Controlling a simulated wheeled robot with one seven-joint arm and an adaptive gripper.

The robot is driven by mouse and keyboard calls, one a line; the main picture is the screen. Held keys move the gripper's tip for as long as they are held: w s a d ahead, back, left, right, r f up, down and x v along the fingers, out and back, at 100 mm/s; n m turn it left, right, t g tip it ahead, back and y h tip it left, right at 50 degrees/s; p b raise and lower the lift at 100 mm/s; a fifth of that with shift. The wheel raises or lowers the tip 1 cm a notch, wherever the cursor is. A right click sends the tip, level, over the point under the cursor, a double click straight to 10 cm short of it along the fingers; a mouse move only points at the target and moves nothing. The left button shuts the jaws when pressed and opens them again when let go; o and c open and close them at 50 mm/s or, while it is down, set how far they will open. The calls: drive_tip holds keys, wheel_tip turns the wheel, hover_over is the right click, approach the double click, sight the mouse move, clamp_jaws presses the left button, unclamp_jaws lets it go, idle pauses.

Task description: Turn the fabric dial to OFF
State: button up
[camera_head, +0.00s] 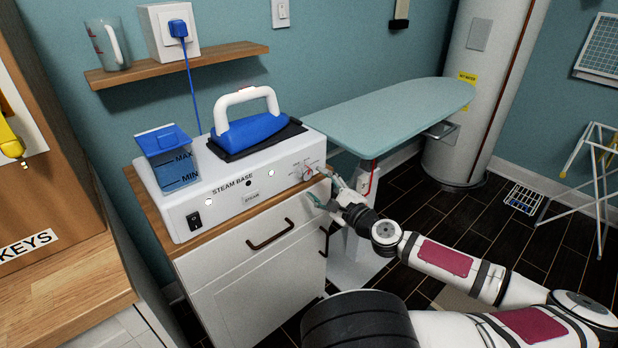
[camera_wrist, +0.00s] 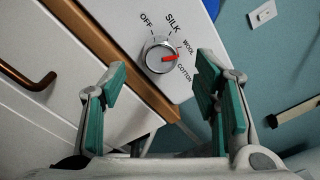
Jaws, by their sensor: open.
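The fabric dial (camera_wrist: 154,62) is a round silver knob with a red pointer on the white front of the steam base (camera_head: 240,190). In the wrist view the labels OFF, SILK, WOOL and COTTON run around it. The pointer aims right, between WOOL and COTTON, away from OFF at the upper left. In the head view the dial (camera_head: 308,172) is at the right end of the front panel. My gripper (camera_wrist: 161,76) is open and empty. Its green-padded fingers stand to either side of the dial in the wrist view, apart from it. In the head view my gripper (camera_head: 326,187) is just in front of the panel.
The steam base stands on a wooden-topped white cabinet (camera_head: 255,262) with dark handles. A blue iron (camera_head: 250,130) and a blue water tank (camera_head: 172,165) sit on the base. An ironing board (camera_head: 385,115) is behind to the right.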

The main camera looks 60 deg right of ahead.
sight(307, 175)
drive_tip(key=shift+x, duration=2.6)
drive_tip(key=shift+s, duration=0.1)
drive_tip(key=c, duration=1.2)
